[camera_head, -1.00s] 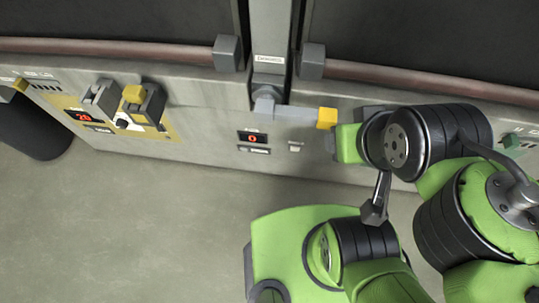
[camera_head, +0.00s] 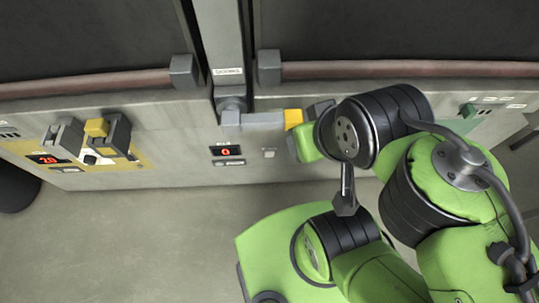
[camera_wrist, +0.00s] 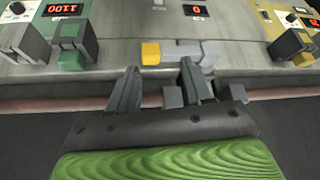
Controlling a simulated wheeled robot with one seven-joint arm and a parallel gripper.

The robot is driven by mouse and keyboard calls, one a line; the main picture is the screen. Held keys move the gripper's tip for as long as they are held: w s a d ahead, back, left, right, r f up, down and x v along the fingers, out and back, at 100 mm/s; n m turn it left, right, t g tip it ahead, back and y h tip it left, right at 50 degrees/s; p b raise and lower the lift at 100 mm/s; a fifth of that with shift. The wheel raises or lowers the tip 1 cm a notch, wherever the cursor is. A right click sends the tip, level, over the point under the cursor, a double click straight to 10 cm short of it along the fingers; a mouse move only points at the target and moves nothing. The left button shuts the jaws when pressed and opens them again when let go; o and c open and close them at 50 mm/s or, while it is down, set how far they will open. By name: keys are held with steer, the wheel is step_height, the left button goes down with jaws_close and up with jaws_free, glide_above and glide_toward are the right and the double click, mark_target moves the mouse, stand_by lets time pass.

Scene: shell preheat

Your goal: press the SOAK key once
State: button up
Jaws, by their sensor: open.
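A small pale key (camera_head: 269,153) sits on the grey machine front, right of a display reading 0 (camera_head: 226,151). Its lettering is too small to read, so I cannot tell whether it is the SOAK key. In the wrist view the display (camera_wrist: 196,10) is at the top edge. My gripper (camera_wrist: 158,75) is open and empty, its fingers pointing at the machine front near the grey lever with a yellow end (camera_wrist: 151,54). In the head view my arm hides the fingers.
The lever (camera_head: 292,118) sticks out above the pale key. A yellow panel (camera_head: 128,162) with blocky switches and a display is at left. A green panel (camera_wrist: 77,30) with a display reading 1100 is in the wrist view. The floor at front left is clear.

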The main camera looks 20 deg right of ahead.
jaws_close()
stand_by(1.5)
